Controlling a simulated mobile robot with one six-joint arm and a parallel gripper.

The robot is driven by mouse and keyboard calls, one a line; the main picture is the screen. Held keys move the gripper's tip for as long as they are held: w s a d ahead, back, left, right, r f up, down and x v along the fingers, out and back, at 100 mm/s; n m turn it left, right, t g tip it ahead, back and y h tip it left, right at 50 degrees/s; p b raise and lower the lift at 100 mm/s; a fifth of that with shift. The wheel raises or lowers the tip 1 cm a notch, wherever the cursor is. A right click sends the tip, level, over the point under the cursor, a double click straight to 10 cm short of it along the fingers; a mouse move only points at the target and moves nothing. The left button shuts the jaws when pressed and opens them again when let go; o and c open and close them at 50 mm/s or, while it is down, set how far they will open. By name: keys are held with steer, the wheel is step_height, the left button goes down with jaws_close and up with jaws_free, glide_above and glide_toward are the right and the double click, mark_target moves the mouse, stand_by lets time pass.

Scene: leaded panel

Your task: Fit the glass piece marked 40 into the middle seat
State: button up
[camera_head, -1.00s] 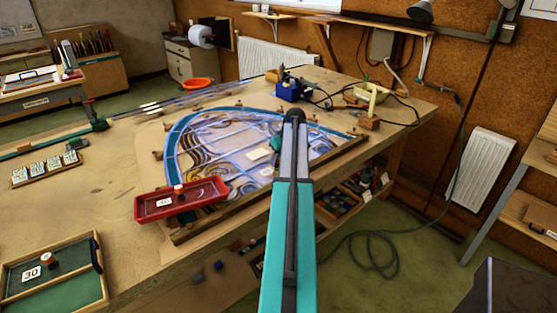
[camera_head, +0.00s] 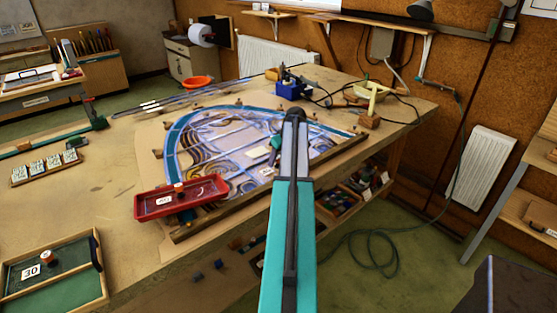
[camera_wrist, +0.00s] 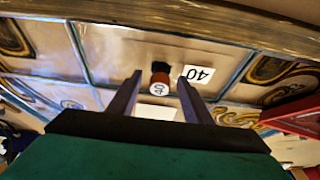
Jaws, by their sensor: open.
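The glass piece marked 40 (camera_wrist: 197,73) shows upside down in the wrist view, lying in the leaded panel between lead strips, near the wooden rim. Its red knob with a pale top (camera_wrist: 158,83) stands between my fingers. My gripper (camera_wrist: 161,72) is open, one finger either side of the knob; I cannot tell whether either touches. Whether the piece lies fully flush is unclear.
A red tray (camera_head: 150,209) at the panel's left front holds a labelled, knobbed piece; its number is too small to read. A wooden tray with a piece marked 30 (camera_head: 31,271) sits front left. A blue box (camera_head: 288,91) and cables stand behind the panel.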

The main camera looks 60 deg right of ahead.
steer(key=b+v, duration=0.3)
steer(key=v, duration=1)
steer(key=shift+s+r, duration=0.2)
steer(key=shift+r, duration=0.1)
stand_by(0.8)
